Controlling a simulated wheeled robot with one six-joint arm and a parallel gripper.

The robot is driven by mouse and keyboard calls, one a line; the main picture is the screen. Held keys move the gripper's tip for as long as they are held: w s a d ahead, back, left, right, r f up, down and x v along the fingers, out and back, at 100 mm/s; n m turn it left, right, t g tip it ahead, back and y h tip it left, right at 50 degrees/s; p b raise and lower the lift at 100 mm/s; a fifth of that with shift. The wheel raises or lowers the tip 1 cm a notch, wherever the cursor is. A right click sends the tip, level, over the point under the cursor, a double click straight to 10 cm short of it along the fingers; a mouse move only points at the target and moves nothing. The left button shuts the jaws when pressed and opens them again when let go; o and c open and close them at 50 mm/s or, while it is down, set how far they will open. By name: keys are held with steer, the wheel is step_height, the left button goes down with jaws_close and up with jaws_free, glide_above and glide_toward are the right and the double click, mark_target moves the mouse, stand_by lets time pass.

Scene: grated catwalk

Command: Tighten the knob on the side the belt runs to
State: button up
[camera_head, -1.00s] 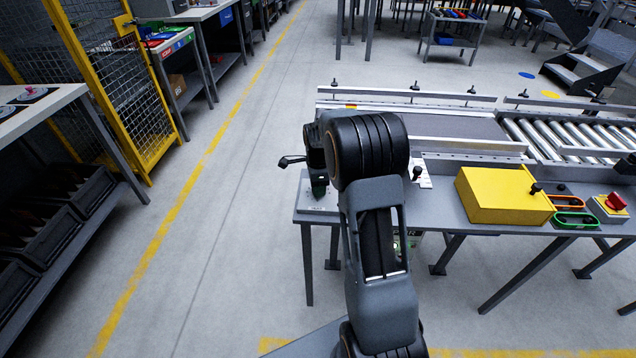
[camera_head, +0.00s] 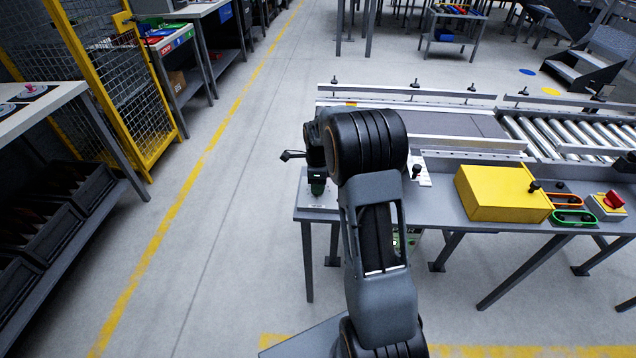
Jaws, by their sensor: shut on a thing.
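The belt conveyor (camera_head: 450,124) lies across the back of the grey bench, with its dark belt partly behind my arm. A black knob (camera_head: 416,172) stands on a pale plate at the conveyor's near side, just right of my arm, with nothing touching it. My gripper (camera_head: 317,188) points down over another pale plate (camera_head: 318,203) at the bench's left end. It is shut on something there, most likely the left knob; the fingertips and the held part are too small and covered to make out. No mark showing the belt's running direction is readable.
Rollers (camera_head: 565,135) adjoin the belt. The floor left of the bench is clear.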

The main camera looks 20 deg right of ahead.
steer(key=o, duration=0.9)
step_height(320, 180, up, 14)
steer(key=shift+f+p, duration=0.1)
steer(key=shift+p, duration=0.75)
